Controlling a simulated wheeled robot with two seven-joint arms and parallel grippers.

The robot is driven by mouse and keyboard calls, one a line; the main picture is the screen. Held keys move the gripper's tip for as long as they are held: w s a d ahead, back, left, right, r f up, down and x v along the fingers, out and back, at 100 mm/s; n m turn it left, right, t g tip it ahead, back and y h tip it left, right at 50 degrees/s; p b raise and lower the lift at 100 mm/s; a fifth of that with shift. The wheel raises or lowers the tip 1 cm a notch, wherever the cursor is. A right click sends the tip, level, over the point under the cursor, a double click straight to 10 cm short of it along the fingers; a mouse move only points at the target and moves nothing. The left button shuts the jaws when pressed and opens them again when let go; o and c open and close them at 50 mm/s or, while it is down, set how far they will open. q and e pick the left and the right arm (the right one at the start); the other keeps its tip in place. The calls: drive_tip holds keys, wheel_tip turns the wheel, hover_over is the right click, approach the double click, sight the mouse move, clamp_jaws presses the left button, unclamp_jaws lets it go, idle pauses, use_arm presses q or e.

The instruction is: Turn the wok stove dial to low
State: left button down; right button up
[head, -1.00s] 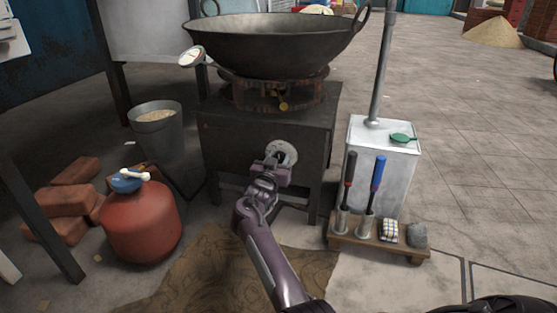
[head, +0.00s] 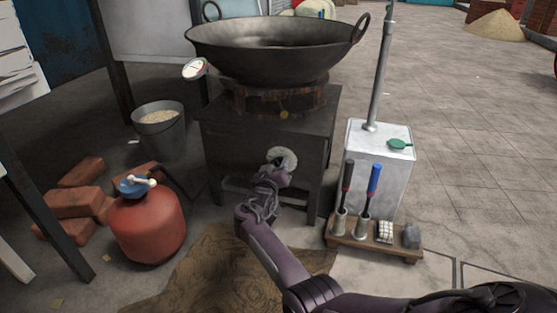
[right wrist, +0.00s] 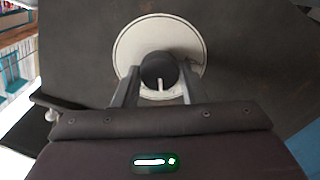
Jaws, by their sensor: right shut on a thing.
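The wok stove (head: 237,148) is a dark metal box with a large black wok (head: 250,48) on its burner. Its dial has a round pale plate (head: 289,155) on the front face, partly hidden by my right gripper (head: 278,168) in the head view. In the right wrist view, the dial's dark round knob (right wrist: 158,70) sits in the middle of the pale disc, with a light pointer line towards the bottom of the picture. My right gripper (right wrist: 156,88) is shut on the knob, one finger on each side. My left gripper is not in view.
A red gas cylinder (head: 148,228) and bricks (head: 75,204) are at the left. A grey bucket (head: 160,132) stands behind them. A white canister (head: 378,160) and a small wooden rack (head: 372,244) with handled tools stand right of the stove. A brown mat (head: 215,275) lies in front.

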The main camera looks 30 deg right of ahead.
drive_tip(key=shift+n, duration=0.5)
drive_tip(key=shift+n+p, duration=0.4)
drive_tip(key=shift+n, duration=0.1)
drive_tip(key=o, duration=1)
drive_tip(key=shift+c, duration=0.2)
